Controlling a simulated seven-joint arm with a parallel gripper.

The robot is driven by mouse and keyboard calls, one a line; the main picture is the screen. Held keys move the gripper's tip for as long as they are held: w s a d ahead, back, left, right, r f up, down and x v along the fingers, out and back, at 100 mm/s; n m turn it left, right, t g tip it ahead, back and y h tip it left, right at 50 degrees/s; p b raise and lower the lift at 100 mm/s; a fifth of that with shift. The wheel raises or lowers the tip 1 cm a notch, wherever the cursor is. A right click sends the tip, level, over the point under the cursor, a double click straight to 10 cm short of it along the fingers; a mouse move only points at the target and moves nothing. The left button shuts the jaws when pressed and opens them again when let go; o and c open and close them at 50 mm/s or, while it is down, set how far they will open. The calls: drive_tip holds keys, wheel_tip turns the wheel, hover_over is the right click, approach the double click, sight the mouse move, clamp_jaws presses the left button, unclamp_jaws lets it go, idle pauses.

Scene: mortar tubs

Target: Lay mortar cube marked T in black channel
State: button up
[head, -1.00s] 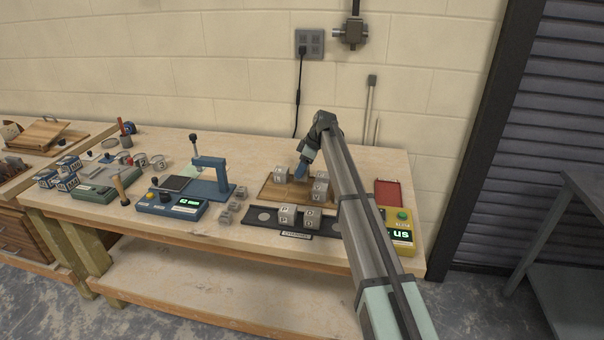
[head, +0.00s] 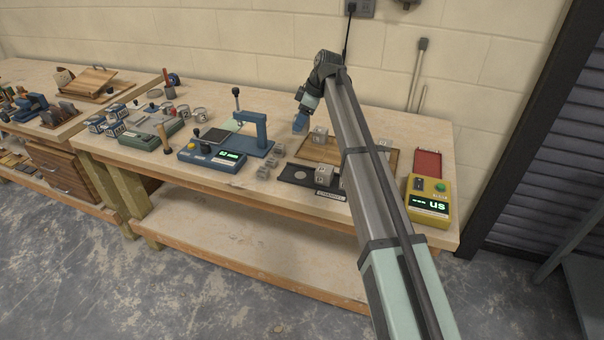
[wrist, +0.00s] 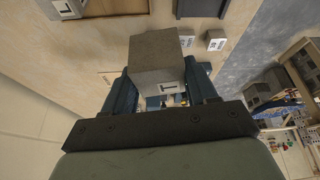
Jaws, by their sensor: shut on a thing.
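My gripper (wrist: 162,92) is shut on a grey mortar cube (wrist: 158,55) with a white label on its near face, whose mark looks like a T. In the head view my gripper (head: 300,124) is above the bench, near the back left corner of the wooden board; the held cube cannot be made out there. The black channel (head: 289,175) lies in front of the board, with a round pale spot at its left end and at least one lettered cube (head: 324,176) in it. My arm hides its right part. The channel's dark corner also shows in the wrist view (wrist: 200,8).
A lettered cube (head: 320,135) stands on the wooden board (head: 308,152); my arm hides others. Left of the channel are small grey blocks (head: 265,170) and a blue press (head: 262,133). A yellow meter (head: 429,199) and red tray (head: 427,164) stand at right.

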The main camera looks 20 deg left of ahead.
drive_tip(key=s+d+f, duration=0.1)
drive_tip(key=s+d, duration=0.2)
drive_tip(key=s, duration=0.5)
drive_tip(key=shift+m, duration=0.9)
drive_tip(key=shift+a+f, duration=0.15)
drive_tip(key=shift+f, duration=4.9)
drive_tip(key=shift+f, duration=0.15)
drive_tip(key=o, duration=1.3)
drive_tip(key=shift+c, duration=0.2)
drive_tip(key=v, duration=1.2)
drive_tip(key=shift+s, duration=0.2)
